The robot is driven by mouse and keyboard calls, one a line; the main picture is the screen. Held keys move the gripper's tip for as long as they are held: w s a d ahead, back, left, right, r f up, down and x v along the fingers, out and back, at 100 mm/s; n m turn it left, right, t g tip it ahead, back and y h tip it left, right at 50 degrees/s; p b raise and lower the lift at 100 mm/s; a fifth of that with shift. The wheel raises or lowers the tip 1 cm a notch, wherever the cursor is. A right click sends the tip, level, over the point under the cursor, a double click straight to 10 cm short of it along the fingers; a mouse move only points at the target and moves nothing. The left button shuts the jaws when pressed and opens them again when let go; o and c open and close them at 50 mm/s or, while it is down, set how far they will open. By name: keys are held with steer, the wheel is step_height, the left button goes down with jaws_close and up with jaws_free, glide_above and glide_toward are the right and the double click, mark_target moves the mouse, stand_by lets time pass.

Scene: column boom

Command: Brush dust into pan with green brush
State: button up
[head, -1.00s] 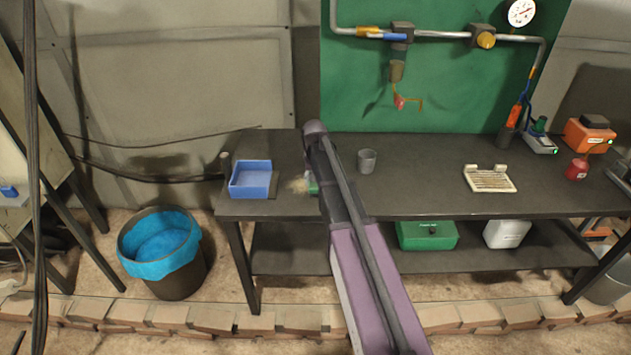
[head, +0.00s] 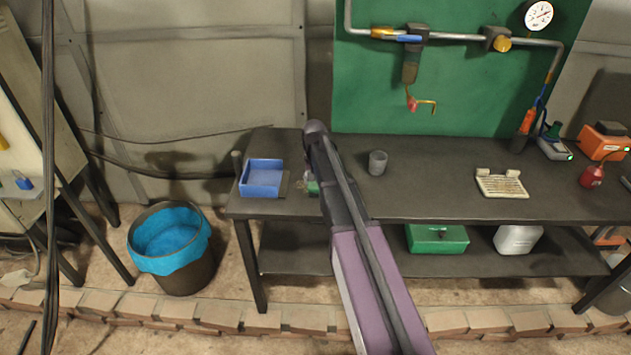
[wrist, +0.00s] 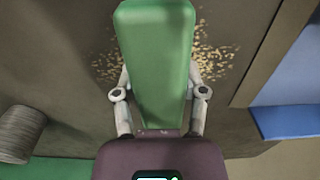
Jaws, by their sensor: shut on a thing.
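The green brush (wrist: 156,35) is gripped between the two fingers of my gripper (wrist: 160,88) in the wrist view. In the head view only a bit of the brush (head: 313,187) shows beside my arm, which hides most of the gripper. Tan dust (wrist: 215,62) lies on the dark bench on both sides of the brush. A little dust (head: 302,185) also shows between the brush and the pan in the head view. The blue pan (head: 262,191) sits at the bench's left end. Its dark lip (head: 284,184) faces the dust. Whether the bristles touch the bench is hidden.
A grey cup (head: 378,163) stands right of my arm on the bench (head: 430,190). A slatted pale rack (head: 502,184) lies farther right. A blue-lined bin (head: 172,250) stands on the floor at left. The bench between cup and rack is clear.

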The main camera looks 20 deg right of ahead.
mark_target(294, 182)
steer(key=shift+a, duration=0.1)
steer(key=shift+w+a+f, duration=0.1)
steer(key=shift+w+a, duration=0.15)
steer(key=shift+a, duration=0.55)
steer(key=shift+w+a, duration=0.25)
steer(key=shift+a, duration=0.5)
steer(key=shift+w+a, duration=0.3)
steer(key=shift+a, duration=0.55)
steer(key=shift+w+a, duration=0.25)
steer(key=shift+a, duration=0.55)
steer(key=shift+w, duration=0.1)
steer(key=shift+w+d, duration=0.25)
steer(key=shift+w, duration=0.35)
